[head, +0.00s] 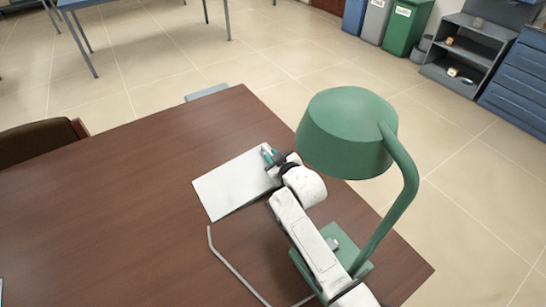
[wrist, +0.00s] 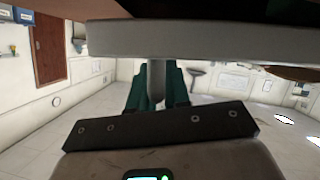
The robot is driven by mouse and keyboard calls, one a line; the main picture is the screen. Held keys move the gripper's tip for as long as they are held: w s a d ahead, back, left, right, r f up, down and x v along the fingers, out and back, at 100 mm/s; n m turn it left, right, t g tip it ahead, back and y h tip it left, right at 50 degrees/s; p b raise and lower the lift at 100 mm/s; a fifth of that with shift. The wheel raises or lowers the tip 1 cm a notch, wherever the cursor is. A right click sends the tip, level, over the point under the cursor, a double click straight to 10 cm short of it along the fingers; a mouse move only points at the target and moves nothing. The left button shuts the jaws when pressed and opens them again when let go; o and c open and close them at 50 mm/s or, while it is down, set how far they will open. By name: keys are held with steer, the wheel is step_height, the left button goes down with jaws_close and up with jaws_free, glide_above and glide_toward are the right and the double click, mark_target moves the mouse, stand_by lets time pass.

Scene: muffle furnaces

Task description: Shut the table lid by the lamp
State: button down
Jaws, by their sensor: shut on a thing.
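The green lamp (head: 345,130) stands on the brown table (head: 110,215), its base (head: 345,250) near the right edge. A pale grey-white panel, which looks like the lid (head: 232,186), shows left of the lamp. It seems tilted above the tabletop, though its exact angle is hard to tell. My gripper (head: 268,155) is at the panel's upper right edge, with my white arm reaching past the lamp. In the wrist view, the lid's thick edge (wrist: 200,40) spans the top, and my teal gripper fingers (wrist: 154,88) are shut on a grey handle-like piece (wrist: 156,75) below it.
A thin grey bent strip (head: 230,266) shows on the table in front of the panel, partly hidden by my arm. A brown chair (head: 40,140) is at the left edge. Bins (head: 405,25) and a shelf unit (head: 465,50) stand far back.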

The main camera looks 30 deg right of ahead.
steer(key=c, duration=1.4)
jaws_free()
steer(key=shift+c, duration=0.2)
steer(key=v, duration=1)
steer(key=shift+s+a+r+p, duration=0.1)
steer(key=shift+s+r+p, duration=0.05)
steer(key=shift+s+p, duration=0.2)
